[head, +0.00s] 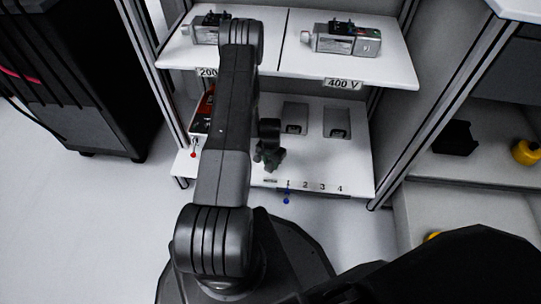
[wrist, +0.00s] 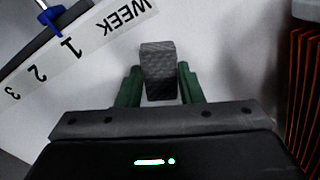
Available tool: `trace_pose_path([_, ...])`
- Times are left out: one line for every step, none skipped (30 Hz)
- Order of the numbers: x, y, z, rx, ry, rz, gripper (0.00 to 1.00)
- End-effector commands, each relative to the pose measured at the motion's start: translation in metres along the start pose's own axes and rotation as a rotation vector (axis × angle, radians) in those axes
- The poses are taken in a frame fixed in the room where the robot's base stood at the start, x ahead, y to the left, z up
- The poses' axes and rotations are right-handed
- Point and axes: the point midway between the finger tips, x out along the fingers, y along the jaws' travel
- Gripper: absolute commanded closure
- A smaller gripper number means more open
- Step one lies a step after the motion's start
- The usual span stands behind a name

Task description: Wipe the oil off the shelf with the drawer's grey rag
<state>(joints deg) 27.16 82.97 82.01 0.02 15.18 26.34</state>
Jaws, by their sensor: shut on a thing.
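The grey rag (wrist: 158,72), a folded, textured block, is between the green fingers of my gripper (wrist: 160,88) in the wrist view. My gripper is shut on it. In the head view my gripper (head: 268,158) is low over the front of the white lower shelf (head: 340,168), near the printed numbers. The rag cannot be told apart from the fingers there. I cannot tell whether the rag touches the shelf. No oil shows clearly; my arm and gripper cover part of the shelf. I cannot make out the drawer.
A blue pin (head: 287,199) is at the shelf's front edge by number 1, a red pin (head: 194,154) at the left. Two grey plates (head: 337,122) lie behind. The upper shelf (head: 395,68) carries two metal devices.

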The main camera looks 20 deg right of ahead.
Motion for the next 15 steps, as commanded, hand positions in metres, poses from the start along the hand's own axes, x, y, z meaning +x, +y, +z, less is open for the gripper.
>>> trace_pose_path([-0.011,-0.002,-0.002,-0.001,0.004,-0.002,0.85])
trace_pose_path([-0.02,-0.002,-0.003,-0.002,0.006,-0.003,0.85])
trace_pose_path([-0.023,-0.002,-0.003,-0.002,0.004,-0.002,0.85])
trace_pose_path([-0.025,-0.002,-0.003,-0.003,0.004,-0.002,0.85])
trace_pose_path([-0.027,-0.003,-0.003,-0.003,0.004,-0.002,0.85])
trace_pose_path([-0.031,-0.003,-0.003,-0.004,0.003,-0.002,0.85])
trace_pose_path([-0.034,-0.003,-0.004,-0.004,0.003,-0.002,0.85])
trace_pose_path([-0.037,-0.004,-0.004,-0.005,0.003,-0.002,0.85])
trace_pose_path([-0.04,-0.004,-0.004,-0.005,0.003,-0.002,0.85])
trace_pose_path([-0.043,-0.004,-0.004,-0.006,0.003,-0.001,0.85])
trace_pose_path([-0.046,-0.004,-0.004,-0.006,0.003,-0.001,0.85])
trace_pose_path([-0.049,-0.005,-0.005,-0.007,0.003,-0.001,0.85])
trace_pose_path([-0.052,-0.005,-0.005,-0.007,0.003,-0.001,0.85])
trace_pose_path([-0.054,-0.005,-0.005,-0.008,0.003,-0.001,0.85])
trace_pose_path([-0.058,-0.005,-0.005,-0.008,0.003,-0.001,0.85])
